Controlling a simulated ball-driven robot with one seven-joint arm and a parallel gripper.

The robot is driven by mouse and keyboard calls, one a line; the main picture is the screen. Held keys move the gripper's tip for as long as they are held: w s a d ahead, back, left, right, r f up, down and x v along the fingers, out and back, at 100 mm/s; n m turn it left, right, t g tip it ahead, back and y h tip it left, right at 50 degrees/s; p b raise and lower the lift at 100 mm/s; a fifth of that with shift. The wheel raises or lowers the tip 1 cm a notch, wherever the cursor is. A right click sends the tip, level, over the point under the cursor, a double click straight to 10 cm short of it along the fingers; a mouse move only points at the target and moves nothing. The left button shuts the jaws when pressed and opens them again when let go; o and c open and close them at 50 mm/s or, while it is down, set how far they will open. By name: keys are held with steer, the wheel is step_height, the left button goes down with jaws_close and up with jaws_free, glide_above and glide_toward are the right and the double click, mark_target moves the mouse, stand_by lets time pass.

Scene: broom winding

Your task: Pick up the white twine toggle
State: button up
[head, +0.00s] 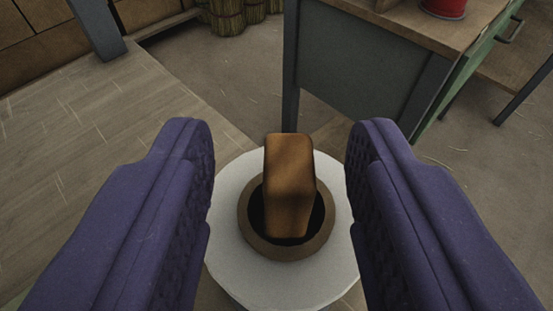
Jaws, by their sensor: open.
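A round white disc (230,235) shows in the middle of the head view. A brown ring (247,225) with a dark opening is set at its centre, and an upright orange-brown block (290,185) rises from the opening. This white piece looks like the white twine toggle, but I see no twine on it. My gripper (281,140) is open, with one purple padded finger on each side of the block. There are clear gaps between the block and both fingers. The fingers overlap the sides of the disc in the view. I cannot tell the exact depth between them.
A grey-sided bench (365,65) with a wooden top stands beyond, carrying a red container (443,8). A green drawer front (470,75) is on its right side. Bundled brown bristles (235,15) stand at the back. Wooden floor (90,130) is open at the left.

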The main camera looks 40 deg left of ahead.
mark_target(288, 150)
steer(key=x, duration=0.2)
steer(key=b+x, duration=0.1)
steer(key=x, duration=0.1)
steer(key=shift+d+f, duration=0.15)
steer(key=shift+f, duration=0.25)
steer(key=shift+r, duration=0.1)
jaws_close()
